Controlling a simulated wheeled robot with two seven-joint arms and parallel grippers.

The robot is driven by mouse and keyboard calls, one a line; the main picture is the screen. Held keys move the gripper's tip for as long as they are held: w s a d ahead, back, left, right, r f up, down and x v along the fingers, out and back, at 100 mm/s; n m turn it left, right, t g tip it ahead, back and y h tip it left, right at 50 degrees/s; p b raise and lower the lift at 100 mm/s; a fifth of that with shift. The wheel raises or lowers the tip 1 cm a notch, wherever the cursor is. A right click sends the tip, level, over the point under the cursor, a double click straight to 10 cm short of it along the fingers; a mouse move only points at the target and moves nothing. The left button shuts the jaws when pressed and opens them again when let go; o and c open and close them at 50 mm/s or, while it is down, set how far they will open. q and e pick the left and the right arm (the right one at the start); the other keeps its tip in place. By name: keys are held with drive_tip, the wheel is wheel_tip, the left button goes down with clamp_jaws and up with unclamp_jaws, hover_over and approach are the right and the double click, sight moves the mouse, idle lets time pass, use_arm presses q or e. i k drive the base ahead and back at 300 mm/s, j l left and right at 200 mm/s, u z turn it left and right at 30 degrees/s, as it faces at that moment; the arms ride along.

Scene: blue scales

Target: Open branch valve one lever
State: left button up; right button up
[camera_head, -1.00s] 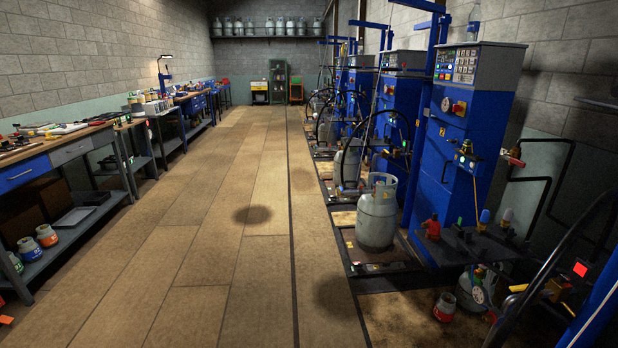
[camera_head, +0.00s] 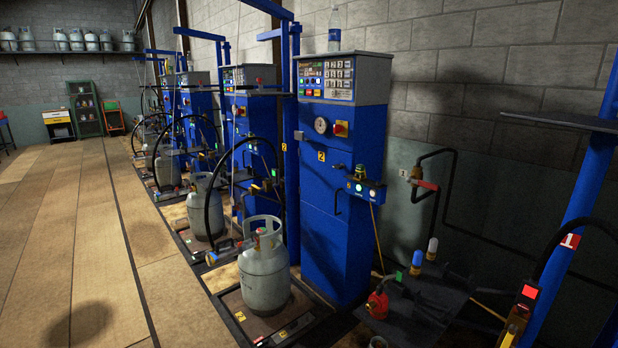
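A red valve lever (camera_head: 425,184) sits on a brass valve body (camera_head: 407,174) on a dark pipe along the wall, right of the nearest blue filling station. It is the only wall-pipe valve lever I can make out; I see no label naming it branch valve one. The lever looks roughly level, tilted slightly down to the right. Neither of my grippers is in view.
The blue scale station marked 2 (camera_head: 345,190) stands left of the valve. A dark tray (camera_head: 430,310) with red, blue and white-topped fittings lies below it. A blue post marked 1 (camera_head: 575,215) with a black hose stands at right. Grey gas cylinder (camera_head: 264,275) stands on a platform; free floor at left.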

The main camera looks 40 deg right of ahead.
sight(421, 183)
drive_tip(key=i+z, duration=0.25)
drive_tip(key=i, duration=0.3)
drive_tip(key=i+z, duration=0.3)
drive_tip(key=i, duration=0.2)
drive_tip(key=i+j+z, duration=0.25)
drive_tip(key=i, duration=0.25)
